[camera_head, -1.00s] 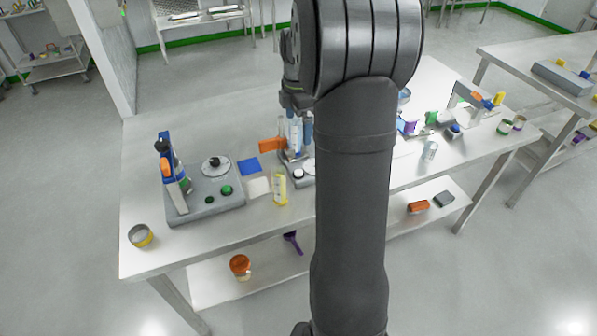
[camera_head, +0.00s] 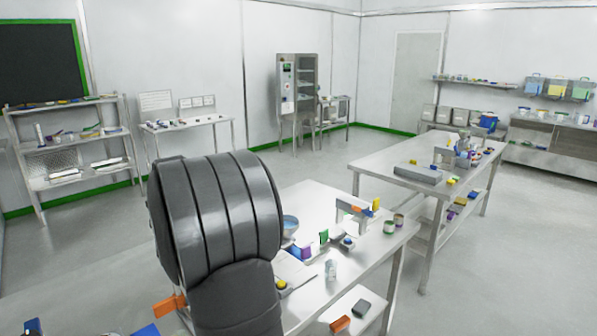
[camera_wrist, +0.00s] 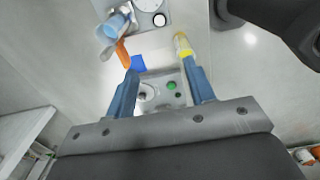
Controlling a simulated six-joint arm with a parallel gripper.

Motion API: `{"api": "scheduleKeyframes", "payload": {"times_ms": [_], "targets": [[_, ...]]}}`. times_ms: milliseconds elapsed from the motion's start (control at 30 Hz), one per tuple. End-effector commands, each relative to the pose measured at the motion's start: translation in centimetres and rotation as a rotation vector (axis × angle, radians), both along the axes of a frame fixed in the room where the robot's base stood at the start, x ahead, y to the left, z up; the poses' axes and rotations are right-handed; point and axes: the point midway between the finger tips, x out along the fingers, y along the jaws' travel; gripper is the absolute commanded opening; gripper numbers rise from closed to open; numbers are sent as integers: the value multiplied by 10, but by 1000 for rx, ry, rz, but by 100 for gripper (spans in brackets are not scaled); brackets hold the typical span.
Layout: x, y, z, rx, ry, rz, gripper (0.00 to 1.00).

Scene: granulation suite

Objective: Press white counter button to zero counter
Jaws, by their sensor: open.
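In the wrist view, a round white button (camera_wrist: 159,19) sits on a grey device (camera_wrist: 133,20) at the top edge, beside a white dial. This device is partly cut off by the frame. My gripper (camera_wrist: 160,69) is open and empty, its two blue fingers pointing up the picture towards the device. The white button lies beyond the fingertips, apart from them. In the head view my arm fills the lower left, and the gripper and the white button are not visible.
In the wrist view, a base with a green button (camera_wrist: 171,85) shows between the fingers. A yellow-topped bottle (camera_wrist: 182,46) stands near the right fingertip. A blue square (camera_wrist: 138,63) and an orange piece (camera_wrist: 123,53) lie near the left one. Bench items (camera_head: 331,268) stand right of my arm.

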Motion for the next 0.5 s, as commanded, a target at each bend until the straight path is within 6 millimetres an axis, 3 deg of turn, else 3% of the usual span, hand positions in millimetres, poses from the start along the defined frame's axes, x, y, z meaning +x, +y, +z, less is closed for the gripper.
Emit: {"api": "scheduleKeyframes", "payload": {"times_ms": [33,233,500], "targets": [[0,0,0,0,0,0,39],[0,0,0,0,0,0,0],[0,0,0,0,0,0,0]]}}
